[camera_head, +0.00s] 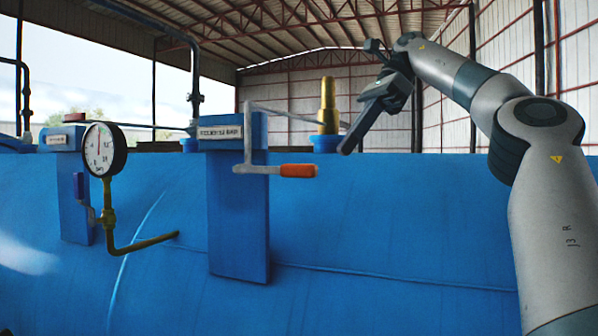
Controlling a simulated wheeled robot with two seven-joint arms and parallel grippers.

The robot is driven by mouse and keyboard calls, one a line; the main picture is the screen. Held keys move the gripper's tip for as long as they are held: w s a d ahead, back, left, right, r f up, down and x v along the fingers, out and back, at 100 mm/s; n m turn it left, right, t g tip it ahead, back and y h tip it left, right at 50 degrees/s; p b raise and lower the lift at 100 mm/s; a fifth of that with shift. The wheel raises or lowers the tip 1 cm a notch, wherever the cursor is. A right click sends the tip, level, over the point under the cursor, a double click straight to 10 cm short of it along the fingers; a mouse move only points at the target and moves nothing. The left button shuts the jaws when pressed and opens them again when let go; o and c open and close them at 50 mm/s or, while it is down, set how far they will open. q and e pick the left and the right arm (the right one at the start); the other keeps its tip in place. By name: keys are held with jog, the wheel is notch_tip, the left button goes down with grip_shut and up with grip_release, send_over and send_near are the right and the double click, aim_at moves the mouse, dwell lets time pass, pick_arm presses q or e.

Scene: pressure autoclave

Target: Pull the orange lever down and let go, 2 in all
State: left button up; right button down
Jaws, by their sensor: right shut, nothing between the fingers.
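The orange lever (298,171) is the orange grip on a grey metal arm, mounted on a blue post with a white label. It sticks out to the right, roughly level. My right gripper (345,150) comes in from the right, above and to the right of the lever. Its dark fingers are shut and empty and point down to the left. It appears apart from the orange grip. My left gripper is not in view.
A brass valve (328,106) stands behind, between the lever post and my right gripper. A round pressure gauge (104,149) on a bent brass pipe is at the left. The blue vessel (390,230) fills the lower view.

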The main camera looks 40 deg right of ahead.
aim_at(313, 177)
dwell(0.6)
jog(key=a+r, duration=0.1)
jog(key=w+a+r, duration=0.1)
jog(key=a+r, duration=0.1)
jog(key=shift+w, duration=0.3)
dwell(0.3)
jog(key=x, duration=0.7)
dwell(0.5)
jog(key=shift+a, duration=0.1)
jog(key=shift+f+b, duration=1)
jog(key=shift+f, duration=1.2)
